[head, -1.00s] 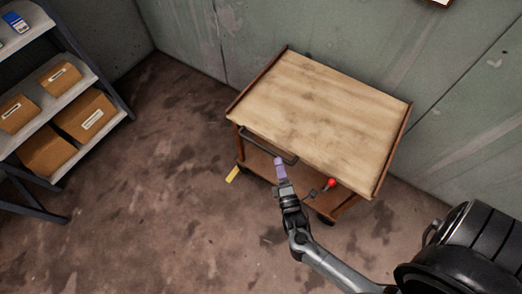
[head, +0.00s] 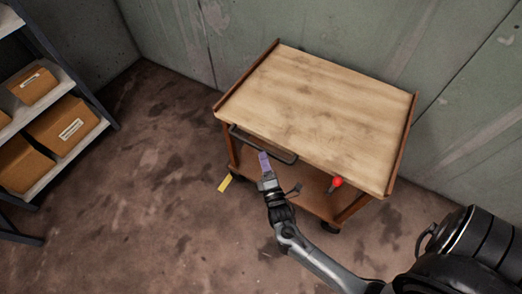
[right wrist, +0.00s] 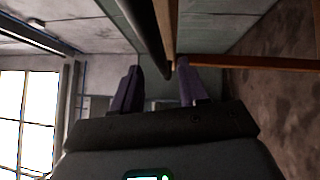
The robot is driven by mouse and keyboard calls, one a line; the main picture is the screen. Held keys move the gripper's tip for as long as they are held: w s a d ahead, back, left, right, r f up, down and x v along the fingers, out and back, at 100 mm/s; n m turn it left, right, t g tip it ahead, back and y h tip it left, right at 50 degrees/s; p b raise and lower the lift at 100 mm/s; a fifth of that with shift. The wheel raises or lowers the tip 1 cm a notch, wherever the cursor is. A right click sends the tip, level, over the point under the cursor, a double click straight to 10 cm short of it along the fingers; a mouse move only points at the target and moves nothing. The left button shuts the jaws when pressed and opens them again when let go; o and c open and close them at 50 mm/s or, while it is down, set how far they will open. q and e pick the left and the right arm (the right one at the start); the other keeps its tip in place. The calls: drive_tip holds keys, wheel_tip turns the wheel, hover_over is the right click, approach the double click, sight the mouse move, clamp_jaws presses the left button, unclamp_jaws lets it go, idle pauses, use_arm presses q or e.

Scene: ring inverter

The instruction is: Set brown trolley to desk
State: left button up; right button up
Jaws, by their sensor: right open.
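The brown trolley (head: 320,105) stands against the grey wall, with a pale wooden top, brown side rails and a lower shelf. Its dark bar handle (head: 262,146) is on the near side, below the top's edge. My right gripper (head: 264,160) is open, with its purple fingertips at the handle. In the right wrist view the dark handle bar (right wrist: 146,38) runs up from near the two fingers (right wrist: 158,85); I cannot tell whether it lies fully between them. My left gripper is out of view. No desk shows.
A red-knobbed lever (head: 337,182) sticks out at the trolley's near side, right of my gripper. A yellow piece (head: 225,183) is near the floor by the left wheel. A shelf rack (head: 86,135) with cardboard boxes stands at the left. The floor (head: 150,190) between is clear.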

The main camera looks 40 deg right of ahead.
sight(261, 148)
drive_tip(key=shift+b+x, duration=0.65)
drive_tip(key=shift+x, duration=1.95)
clamp_jaws()
